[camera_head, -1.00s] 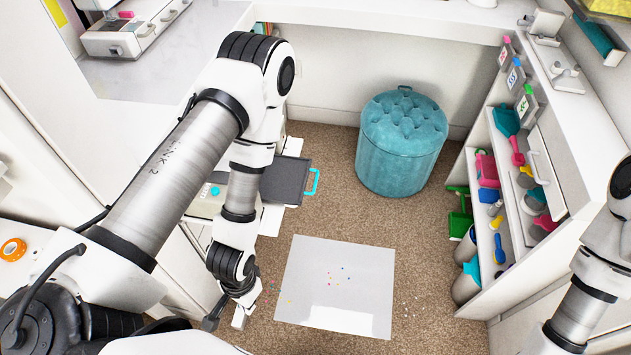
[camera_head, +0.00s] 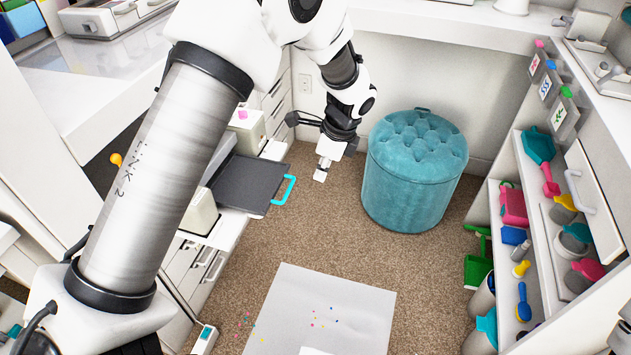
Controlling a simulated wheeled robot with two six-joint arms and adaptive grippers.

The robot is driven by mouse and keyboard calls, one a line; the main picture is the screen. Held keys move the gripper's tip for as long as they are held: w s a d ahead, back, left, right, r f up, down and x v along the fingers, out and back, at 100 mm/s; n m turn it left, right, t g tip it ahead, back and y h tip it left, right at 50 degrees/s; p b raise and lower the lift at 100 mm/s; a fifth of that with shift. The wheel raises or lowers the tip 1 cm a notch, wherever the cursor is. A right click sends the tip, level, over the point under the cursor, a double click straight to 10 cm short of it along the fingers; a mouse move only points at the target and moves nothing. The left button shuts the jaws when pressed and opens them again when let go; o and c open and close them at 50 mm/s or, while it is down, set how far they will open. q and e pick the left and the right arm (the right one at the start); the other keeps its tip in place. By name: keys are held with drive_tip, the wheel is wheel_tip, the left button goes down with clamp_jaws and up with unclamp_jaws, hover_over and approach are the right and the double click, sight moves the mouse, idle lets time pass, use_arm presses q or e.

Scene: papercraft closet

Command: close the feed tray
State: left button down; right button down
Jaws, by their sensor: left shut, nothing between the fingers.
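The feed tray (camera_head: 250,184) is a dark grey flat tray with a cyan handle (camera_head: 285,190) at its outer end. It sticks out to the right from a white machine (camera_head: 200,212) beside the drawers, over the carpet. My left arm partly hides the machine. My left gripper (camera_head: 321,173) is shut and empty. It points down, to the right of and a little above the cyan handle in the picture, apart from it. My right gripper is not in view.
A teal tufted stool (camera_head: 413,178) stands close to the right of my left gripper. A white sheet (camera_head: 330,305) with coloured scraps lies on the carpet. Shelves (camera_head: 545,235) with several tools stand at the right. The carpet between tray and sheet is clear.

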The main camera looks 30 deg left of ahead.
use_arm(q)
drive_tip(key=s+a+f+b, duration=0.1)
drive_tip(key=a+f, duration=0.4)
drive_tip(key=f, duration=0.2)
drive_tip(key=shift+s+a+f, duration=0.15)
drive_tip(key=shift+a, duration=0.25)
